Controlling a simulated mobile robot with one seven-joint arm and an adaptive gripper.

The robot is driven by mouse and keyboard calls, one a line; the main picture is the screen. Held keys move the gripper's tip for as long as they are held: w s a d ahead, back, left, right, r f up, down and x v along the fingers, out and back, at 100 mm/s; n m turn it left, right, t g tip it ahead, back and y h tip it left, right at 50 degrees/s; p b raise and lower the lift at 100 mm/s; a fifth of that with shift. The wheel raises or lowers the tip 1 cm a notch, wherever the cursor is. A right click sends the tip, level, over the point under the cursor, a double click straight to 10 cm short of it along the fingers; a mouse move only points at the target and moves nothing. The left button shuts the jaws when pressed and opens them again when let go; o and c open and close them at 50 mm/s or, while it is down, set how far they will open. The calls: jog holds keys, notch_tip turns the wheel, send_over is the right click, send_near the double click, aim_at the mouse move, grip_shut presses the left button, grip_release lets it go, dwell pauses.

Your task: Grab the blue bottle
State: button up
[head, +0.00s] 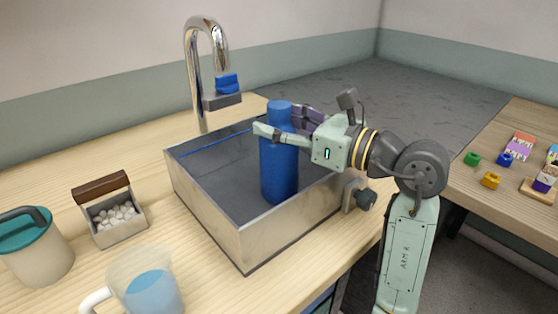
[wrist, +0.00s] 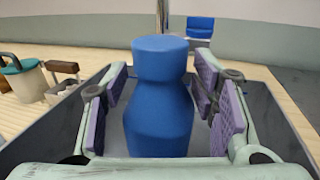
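The blue bottle (head: 279,168) stands upright in the metal sink basin (head: 245,240), near its right side. In the wrist view the bottle (wrist: 160,110) fills the middle, its narrower neck and cap at the top. My gripper (head: 280,130) is at the bottle's upper part, with one finger on each side. In the wrist view the gripper's purple pads (wrist: 160,105) stand to the left and right of the bottle, with gaps visible at the upper body. The gripper is open around it. The bottle's lower back is hidden.
A chrome faucet (head: 190,65) with a blue-tipped spout rises behind the sink. A pitcher of blue liquid (head: 150,290), a box of white pebbles (head: 112,222) and a teal-lidded container (head: 35,255) stand at left. A table (head: 485,205) with small coloured blocks is at right.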

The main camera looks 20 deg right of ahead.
grip_shut()
dwell(0.5)
dwell(0.3)
